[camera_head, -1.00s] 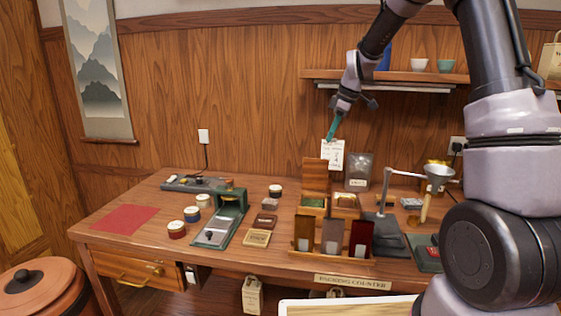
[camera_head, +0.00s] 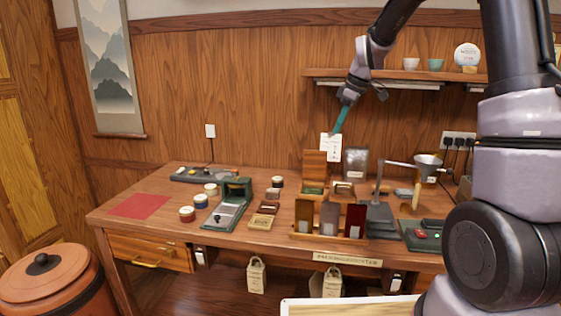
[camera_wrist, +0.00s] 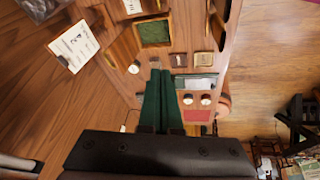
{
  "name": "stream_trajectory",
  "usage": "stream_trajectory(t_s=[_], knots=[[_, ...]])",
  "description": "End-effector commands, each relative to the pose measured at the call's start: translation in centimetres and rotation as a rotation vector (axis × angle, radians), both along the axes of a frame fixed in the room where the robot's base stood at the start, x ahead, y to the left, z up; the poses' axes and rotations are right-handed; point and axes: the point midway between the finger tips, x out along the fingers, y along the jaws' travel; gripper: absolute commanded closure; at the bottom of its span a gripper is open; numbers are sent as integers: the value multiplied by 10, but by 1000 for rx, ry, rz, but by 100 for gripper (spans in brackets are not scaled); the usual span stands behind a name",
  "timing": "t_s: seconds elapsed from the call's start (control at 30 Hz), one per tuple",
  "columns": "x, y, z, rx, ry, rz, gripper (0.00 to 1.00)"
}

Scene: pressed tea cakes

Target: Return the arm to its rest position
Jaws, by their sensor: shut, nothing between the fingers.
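My gripper (camera_head: 339,121) is up in the air above the back of the wooden counter, in front of the wooden wall. Its teal fingers point down and are shut with nothing between them. In the wrist view the green fingers (camera_wrist: 161,98) lie side by side over the counter scene. My arm bends down to it from the upper right of the head view.
The counter (camera_head: 170,224) holds a red mat (camera_head: 138,206), several tape rolls, a green-framed device (camera_head: 228,208), a wooden rack of upright packets (camera_head: 329,217) and a stand with a funnel (camera_head: 427,164). A wall shelf (camera_head: 420,76) is close behind my arm. A lidded terracotta bin (camera_head: 50,285) stands at left.

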Motion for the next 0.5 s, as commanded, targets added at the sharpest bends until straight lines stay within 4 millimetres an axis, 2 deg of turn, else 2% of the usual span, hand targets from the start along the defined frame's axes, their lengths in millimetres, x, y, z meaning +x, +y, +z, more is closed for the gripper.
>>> stream_trajectory(t_s=[0.27,0.37,0.5], knots=[[-43,-13,43,45,-3,-206,100],[-67,-19,62,75,-4,-318,100],[-118,-32,91,145,-8,-534,100]])
